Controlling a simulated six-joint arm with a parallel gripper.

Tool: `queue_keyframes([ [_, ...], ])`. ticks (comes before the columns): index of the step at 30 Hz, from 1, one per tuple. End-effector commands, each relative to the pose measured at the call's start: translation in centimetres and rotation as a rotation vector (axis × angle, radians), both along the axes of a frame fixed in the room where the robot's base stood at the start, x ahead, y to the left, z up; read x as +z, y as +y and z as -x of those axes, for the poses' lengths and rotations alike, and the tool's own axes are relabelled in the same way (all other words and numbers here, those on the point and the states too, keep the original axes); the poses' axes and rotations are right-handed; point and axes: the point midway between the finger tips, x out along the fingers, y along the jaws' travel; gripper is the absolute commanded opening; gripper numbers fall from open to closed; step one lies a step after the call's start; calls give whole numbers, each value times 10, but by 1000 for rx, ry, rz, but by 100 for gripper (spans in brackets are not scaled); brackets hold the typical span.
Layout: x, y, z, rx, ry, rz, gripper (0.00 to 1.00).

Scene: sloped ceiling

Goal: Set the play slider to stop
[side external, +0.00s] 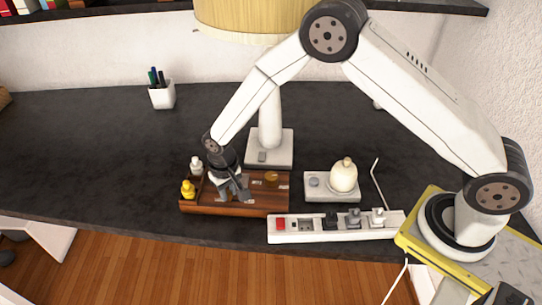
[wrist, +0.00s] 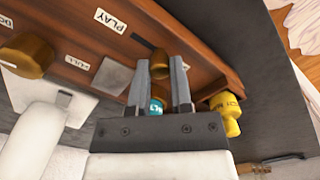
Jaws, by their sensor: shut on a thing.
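A brown wooden panel (side external: 240,207) lies on the dark counter, with small white labels on top. In the wrist view, the wooden panel (wrist: 205,58) carries a label reading PLAY (wrist: 112,20). My gripper (side external: 236,194) reaches down over the panel's left part. In the wrist view, my gripper (wrist: 160,64) has its two fingers on either side of a small brown-gold knob (wrist: 158,62), shut on it. I take this knob to be the play slider. Its track is largely hidden by the fingers, and I cannot read a stop label.
A larger round knob (side external: 271,179) sits on the panel's right part. A yellow bottle (side external: 188,189) and a white bottle (side external: 196,166) stand at its left end. A lamp base (side external: 283,150) is behind. A power strip (side external: 320,236) lies in front at right.

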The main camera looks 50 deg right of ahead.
Motion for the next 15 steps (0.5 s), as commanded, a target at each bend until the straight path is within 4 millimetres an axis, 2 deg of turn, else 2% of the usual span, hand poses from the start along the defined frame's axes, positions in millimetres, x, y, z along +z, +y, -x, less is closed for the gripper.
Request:
queue_keyframes([
  [3, 0, 4, -2, 1, -12, -6, 0],
  [4, 1, 4, -3, 2, -12, -6, 32],
  [7, 0, 3, -2, 2, -12, -6, 63],
  [15, 0, 2, -2, 1, -8, -4, 63],
])
